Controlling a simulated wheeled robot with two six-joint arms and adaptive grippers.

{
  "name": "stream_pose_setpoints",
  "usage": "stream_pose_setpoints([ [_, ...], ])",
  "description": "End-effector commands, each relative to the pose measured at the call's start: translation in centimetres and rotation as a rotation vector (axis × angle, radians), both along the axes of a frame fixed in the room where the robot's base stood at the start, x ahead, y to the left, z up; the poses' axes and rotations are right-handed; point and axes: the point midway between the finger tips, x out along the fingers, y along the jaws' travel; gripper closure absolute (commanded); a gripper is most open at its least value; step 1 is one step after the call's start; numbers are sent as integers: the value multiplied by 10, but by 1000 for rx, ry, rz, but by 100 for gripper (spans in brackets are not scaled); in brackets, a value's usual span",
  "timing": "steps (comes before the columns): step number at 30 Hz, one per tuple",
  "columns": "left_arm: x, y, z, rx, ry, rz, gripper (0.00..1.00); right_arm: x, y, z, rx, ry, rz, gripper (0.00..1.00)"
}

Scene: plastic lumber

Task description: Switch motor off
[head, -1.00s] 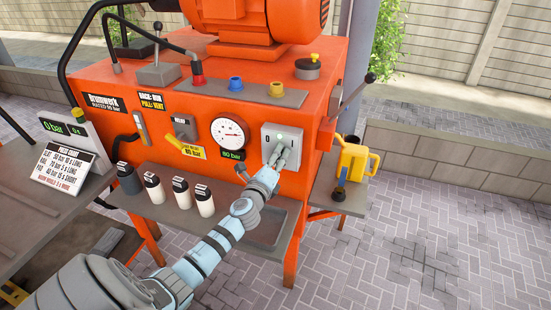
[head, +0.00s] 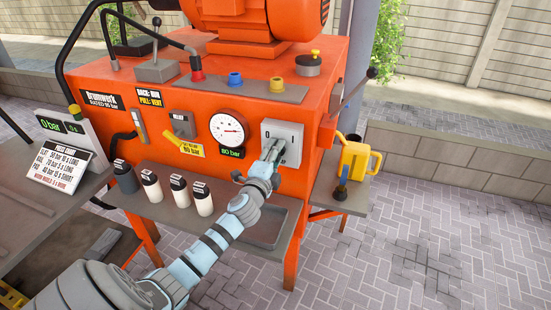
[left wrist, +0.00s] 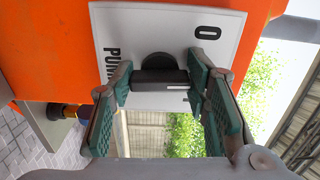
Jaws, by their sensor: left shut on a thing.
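The pale switch plate (head: 283,140) is on the right of the orange machine's front, marked 0 and 1. In the left wrist view the plate (left wrist: 220,20) appears turned sideways, with a 0 and partly covered lettering beginning PUM. Its black rotary knob (left wrist: 157,77) has a small white mark at one end. My left gripper (head: 268,152) is shut on the knob. In the left wrist view its green-padded fingers (left wrist: 160,90) stand on both sides of it. Which number the knob points to is unclear. My right gripper is out of view.
The orange motor (head: 262,18) sits on top of the machine. A gauge (head: 227,129) has a green 80 bar readout below it. Several small bottles (head: 177,186) stand on the front shelf. A yellow can (head: 357,160) stands at the right.

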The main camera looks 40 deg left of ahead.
Motion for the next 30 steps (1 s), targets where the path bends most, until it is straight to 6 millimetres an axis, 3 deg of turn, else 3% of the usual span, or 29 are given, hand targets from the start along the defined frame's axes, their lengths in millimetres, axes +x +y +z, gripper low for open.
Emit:
stream_pose_setpoints([
  [15,0,0,-4,-404,-139,2,85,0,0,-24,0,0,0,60],
  [30,0,0,-3,-538,-185,2,85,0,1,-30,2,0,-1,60],
])
